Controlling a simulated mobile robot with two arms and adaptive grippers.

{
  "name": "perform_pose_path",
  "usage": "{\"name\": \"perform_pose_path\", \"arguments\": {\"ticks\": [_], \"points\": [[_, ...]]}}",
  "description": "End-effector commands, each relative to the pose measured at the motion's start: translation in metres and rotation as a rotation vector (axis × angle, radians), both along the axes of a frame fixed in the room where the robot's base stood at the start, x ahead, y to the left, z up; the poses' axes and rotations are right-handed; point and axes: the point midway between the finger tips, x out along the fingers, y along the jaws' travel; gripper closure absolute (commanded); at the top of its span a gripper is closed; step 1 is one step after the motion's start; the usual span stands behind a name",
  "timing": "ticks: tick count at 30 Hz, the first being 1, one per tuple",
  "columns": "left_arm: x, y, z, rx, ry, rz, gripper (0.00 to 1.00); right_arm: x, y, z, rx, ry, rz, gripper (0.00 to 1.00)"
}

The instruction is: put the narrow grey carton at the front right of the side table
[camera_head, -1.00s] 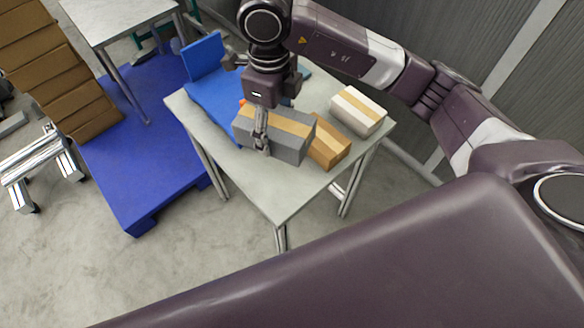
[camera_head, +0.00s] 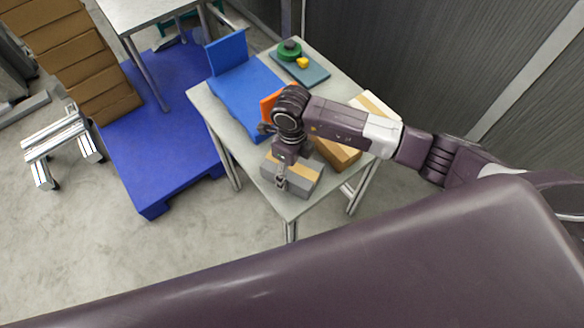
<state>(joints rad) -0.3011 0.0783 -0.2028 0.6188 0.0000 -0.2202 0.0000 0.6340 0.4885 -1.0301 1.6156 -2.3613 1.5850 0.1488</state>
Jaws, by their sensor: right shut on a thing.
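The narrow grey carton (camera_head: 303,187), with a tan tape band across its top, is at the near corner of the side table (camera_head: 222,115). My right gripper (camera_head: 281,182) points down and is shut on the carton, with one finger showing against its near side. The wrist hides part of the carton's far side. I cannot tell whether the carton's base touches the tabletop. My left gripper is not in view.
A brown carton (camera_head: 338,154) is just behind the grey one, and a white carton (camera_head: 372,103) is partly hidden by my right arm. A blue holder (camera_head: 245,92), an orange piece (camera_head: 268,104) and a dark tray (camera_head: 312,72) with a green reel (camera_head: 289,48) are farther back.

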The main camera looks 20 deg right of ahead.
Motion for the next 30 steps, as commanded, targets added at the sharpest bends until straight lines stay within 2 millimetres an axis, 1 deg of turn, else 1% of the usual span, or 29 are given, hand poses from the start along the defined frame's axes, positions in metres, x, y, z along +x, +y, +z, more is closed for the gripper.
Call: {"name": "perform_pose_path", "arguments": {"ticks": [3, 9, 13, 14, 18, 26, 30], "points": [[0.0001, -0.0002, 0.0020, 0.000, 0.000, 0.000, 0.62, 0.0004, 0.0007, -0.0055, 0.001, -0.001, 0.000, 0.71], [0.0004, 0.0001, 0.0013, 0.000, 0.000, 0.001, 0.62, 0.0008, 0.0005, -0.0058, 0.002, -0.002, 0.000, 0.71], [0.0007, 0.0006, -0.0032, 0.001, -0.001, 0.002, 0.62, 0.0009, 0.0003, -0.0101, 0.001, -0.003, 0.000, 0.71], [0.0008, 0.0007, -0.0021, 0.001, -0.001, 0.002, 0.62, 0.0005, 0.0001, -0.0095, 0.000, -0.001, 0.000, 0.33], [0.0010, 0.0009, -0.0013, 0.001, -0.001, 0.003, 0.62, 0.0003, 0.0000, -0.0088, 0.001, -0.001, 0.000, 0.18], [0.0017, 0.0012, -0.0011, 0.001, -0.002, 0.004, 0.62, 0.0003, -0.0002, -0.0085, 0.001, -0.001, 0.000, 0.18], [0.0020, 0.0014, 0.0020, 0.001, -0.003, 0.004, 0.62, 0.0006, 0.0000, -0.0029, 0.001, -0.002, 0.000, 0.18]]}}
